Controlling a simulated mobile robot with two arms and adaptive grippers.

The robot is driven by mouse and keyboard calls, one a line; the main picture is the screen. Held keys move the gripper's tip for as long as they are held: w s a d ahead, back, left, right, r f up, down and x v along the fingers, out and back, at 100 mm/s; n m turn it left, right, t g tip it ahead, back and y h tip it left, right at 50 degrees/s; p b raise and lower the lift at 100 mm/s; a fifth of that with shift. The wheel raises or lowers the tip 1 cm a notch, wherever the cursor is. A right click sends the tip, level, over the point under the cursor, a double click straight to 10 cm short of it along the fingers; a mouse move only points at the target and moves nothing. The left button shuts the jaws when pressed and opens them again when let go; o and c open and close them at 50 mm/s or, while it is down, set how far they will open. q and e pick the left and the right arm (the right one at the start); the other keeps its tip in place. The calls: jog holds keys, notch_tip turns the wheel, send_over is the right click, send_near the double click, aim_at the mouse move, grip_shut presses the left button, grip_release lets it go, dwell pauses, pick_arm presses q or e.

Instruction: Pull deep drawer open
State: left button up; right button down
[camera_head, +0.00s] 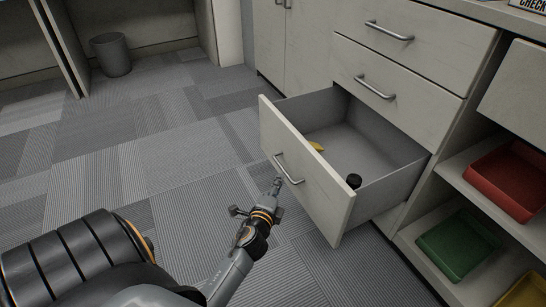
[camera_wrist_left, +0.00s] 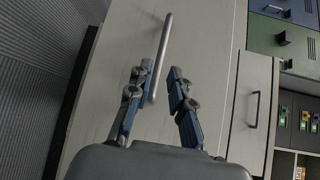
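The deep drawer (camera_head: 305,175) is the lowest in the grey cabinet and stands pulled well out. Its inside is visible, with a yellow item (camera_head: 316,146) and a small dark round item (camera_head: 354,181) in it. Its bar handle (camera_head: 288,168) is on the front; it also shows in the left wrist view (camera_wrist_left: 163,50). My left gripper (camera_head: 277,183) is at the handle's lower side. In the left wrist view its fingers (camera_wrist_left: 162,78) are apart, with the handle's end between them, nearer the left finger; contact is unclear. My right gripper is not in view.
Two closed drawers (camera_head: 394,84) are above the open one. A shelf at right holds a red tray (camera_head: 510,180) and a green tray (camera_head: 457,245). A grey bin (camera_head: 112,55) stands at the back left. The carpeted floor (camera_head: 150,150) left of the drawer is clear.

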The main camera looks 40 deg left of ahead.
pick_arm(q)
jog(key=shift+v, duration=2.35)
